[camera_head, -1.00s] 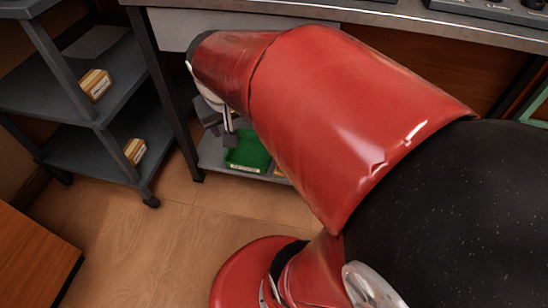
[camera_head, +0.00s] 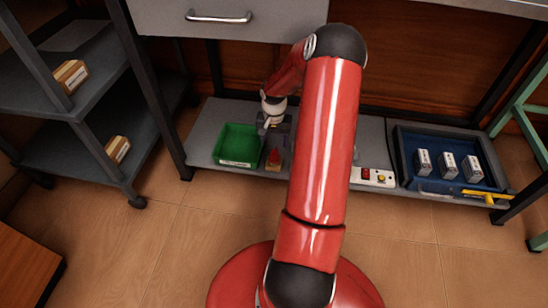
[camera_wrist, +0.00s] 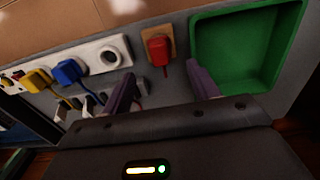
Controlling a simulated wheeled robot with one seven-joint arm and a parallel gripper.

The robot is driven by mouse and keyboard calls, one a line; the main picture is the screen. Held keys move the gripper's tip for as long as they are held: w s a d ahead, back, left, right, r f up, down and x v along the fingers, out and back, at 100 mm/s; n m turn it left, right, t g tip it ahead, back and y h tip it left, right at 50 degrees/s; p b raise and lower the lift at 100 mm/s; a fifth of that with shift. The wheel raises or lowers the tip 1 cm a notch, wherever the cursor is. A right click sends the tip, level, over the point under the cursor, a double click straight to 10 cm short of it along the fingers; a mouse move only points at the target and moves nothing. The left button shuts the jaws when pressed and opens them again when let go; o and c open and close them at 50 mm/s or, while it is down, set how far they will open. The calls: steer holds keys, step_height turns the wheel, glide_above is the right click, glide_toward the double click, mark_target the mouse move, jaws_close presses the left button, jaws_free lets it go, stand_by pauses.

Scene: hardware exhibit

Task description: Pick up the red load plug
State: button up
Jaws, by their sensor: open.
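The red load plug (camera_wrist: 158,50) sits on a small wooden-coloured base on the shelf, ahead of my gripper and between the line of its fingers in the wrist view. In the head view the red plug (camera_head: 274,158) shows low beside the green bin, partly under my gripper. My gripper (camera_wrist: 160,84) is open and empty, its two dark fingers apart. In the head view my gripper (camera_head: 274,128) is over the lower shelf, just behind and above the plug. The fingers do not appear to touch the plug.
A green bin (camera_wrist: 196,50) stands right beside the plug. A power strip (camera_wrist: 105,55) with a yellow plug (camera_wrist: 38,78) and a blue plug (camera_wrist: 68,71) lies to the left. A blue tray (camera_head: 405,160) with white boxes is farther right on the shelf (camera_head: 205,120). A drawer (camera_head: 160,18) hangs above.

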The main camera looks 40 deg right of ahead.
mark_target(274, 153)
step_height(274, 153, down, 8)
steer(key=shift+r+b, duration=0.1)
steer(key=shift+b, duration=0.7)
steer(key=c, duration=1.1)
